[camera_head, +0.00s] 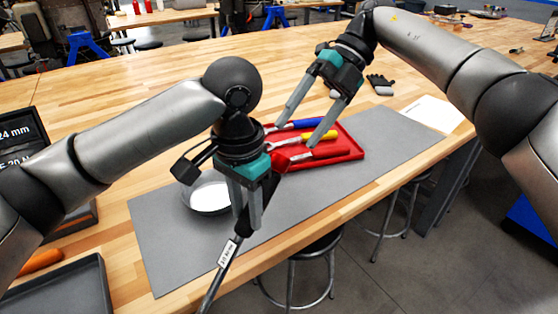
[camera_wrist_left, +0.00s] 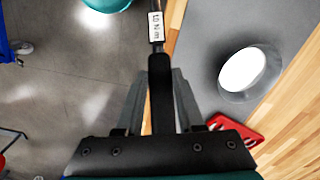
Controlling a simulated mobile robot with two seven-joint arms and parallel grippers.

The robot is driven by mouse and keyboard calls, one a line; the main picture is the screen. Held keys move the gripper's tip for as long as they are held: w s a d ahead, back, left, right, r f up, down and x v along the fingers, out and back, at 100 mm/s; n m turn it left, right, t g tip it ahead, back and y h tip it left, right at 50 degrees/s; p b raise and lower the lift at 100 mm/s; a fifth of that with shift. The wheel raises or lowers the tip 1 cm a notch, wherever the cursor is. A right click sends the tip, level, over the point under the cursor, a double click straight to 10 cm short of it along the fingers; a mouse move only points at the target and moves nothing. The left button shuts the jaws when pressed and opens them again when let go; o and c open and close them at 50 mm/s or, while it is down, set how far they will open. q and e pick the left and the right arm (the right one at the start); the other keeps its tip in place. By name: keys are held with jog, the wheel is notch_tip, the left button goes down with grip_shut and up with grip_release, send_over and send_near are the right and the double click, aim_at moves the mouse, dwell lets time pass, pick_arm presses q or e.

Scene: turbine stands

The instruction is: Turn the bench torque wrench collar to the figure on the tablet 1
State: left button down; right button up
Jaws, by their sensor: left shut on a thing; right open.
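My left gripper (camera_head: 248,205) is shut on the black grip of the torque wrench (camera_head: 239,240), holding it tilted over the front of the bench. A white label with small print shows on the shaft; in the left wrist view the wrench (camera_wrist_left: 160,85) runs between the fingers and the label seems to read about 10 N·m. The collar cannot be made out clearly. The tablet (camera_head: 22,140) at the left edge is partly cut off and covered by my left arm; "24 mm" and "20 N" show. My right gripper (camera_head: 299,131) is open and empty above the red tray.
The red tray (camera_head: 352,154) holds tools with blue, yellow and red handles. A round metal dish (camera_head: 206,197) stands on the grey mat (camera_head: 160,245). A dark tray (camera_head: 60,290), dark gloves (camera_head: 380,84) and a white sheet (camera_head: 434,112) lie on the bench. Stools stand below its front edge.

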aim_at(279, 162)
pick_arm(q)
jog(key=shift+r, duration=0.1)
pick_arm(e)
jog(key=shift+x, duration=2.25)
grip_shut()
jog(key=n+g+y, duration=0.1)
jog(key=n, duration=0.4)
jog(key=n+y, duration=0.1)
jog(key=n, duration=0.5)
jog(key=shift+w+d+f+g, duration=0.1)
jog(key=shift+d+f+g, duration=0.05)
jog(key=shift+g, duration=0.25)
jog(key=shift+o, duration=1.1)
grip_release()
